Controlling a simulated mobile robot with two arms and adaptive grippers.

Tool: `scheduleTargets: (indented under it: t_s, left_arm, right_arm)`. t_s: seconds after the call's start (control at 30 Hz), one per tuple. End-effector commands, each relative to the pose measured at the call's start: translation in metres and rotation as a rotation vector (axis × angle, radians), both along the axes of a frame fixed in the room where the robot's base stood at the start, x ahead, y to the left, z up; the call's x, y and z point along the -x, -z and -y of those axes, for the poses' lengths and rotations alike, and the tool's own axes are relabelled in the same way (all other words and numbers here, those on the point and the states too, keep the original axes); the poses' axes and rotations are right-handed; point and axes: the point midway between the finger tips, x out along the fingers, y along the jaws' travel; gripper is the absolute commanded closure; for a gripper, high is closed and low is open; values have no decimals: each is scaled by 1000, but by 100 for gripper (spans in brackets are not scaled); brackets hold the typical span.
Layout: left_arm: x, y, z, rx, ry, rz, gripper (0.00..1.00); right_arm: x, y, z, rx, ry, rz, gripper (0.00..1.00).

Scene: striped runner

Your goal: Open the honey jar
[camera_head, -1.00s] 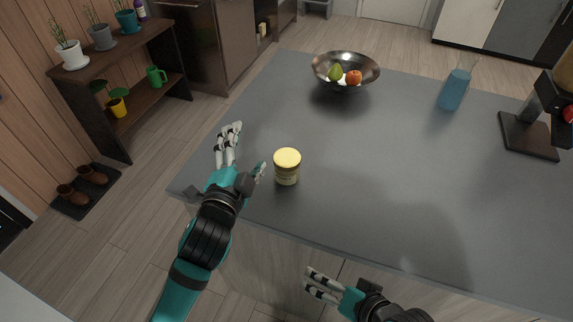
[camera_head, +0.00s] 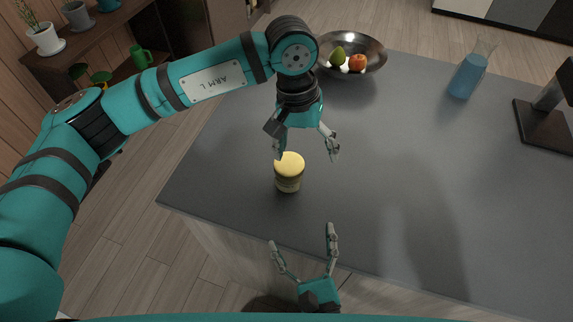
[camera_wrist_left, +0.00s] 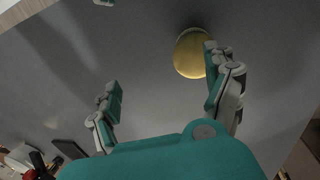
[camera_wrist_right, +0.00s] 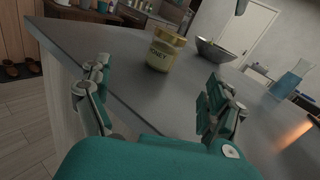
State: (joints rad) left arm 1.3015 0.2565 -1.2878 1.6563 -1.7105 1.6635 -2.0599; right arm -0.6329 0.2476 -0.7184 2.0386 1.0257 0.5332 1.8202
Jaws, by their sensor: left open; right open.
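The honey jar (camera_head: 288,178) stands upright on the grey counter near its front left edge, with its yellow lid (camera_head: 290,163) on. In the right wrist view the jar (camera_wrist_right: 160,57) shows a HONEY label, and its lid (camera_wrist_right: 168,38) sits on top. My left gripper (camera_head: 306,157) is open, pointing down just behind and above the jar; one finger overlaps the lid's edge in the head view. In the left wrist view the lid (camera_wrist_left: 189,57) is beside the right finger, not between the fingers. My right gripper (camera_head: 302,235) is open and empty in front of the jar.
A metal bowl (camera_head: 372,67) with a pear and an orange-red fruit stands at the back. A blue flask (camera_head: 467,77) and a dark-based appliance (camera_head: 543,127) stand to the right. The counter (camera_head: 400,180) between is clear.

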Motion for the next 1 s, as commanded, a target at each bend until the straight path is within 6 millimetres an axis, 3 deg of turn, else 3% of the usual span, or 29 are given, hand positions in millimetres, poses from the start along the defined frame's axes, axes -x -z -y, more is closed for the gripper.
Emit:
scheduleTargets:
  t_s: [0.1,0.33,1.0]
  left_arm:
    - [-18,-6,-26,-121,35,64,15]
    - [-23,-8,-34,-159,46,79,15]
    - [-22,-8,-33,-153,45,77,15]
  right_arm:
    - [3,4,6,-67,39,-24,8]
    - [-15,5,4,-91,54,-30,8]
    - [-141,4,-22,-87,53,-27,8]
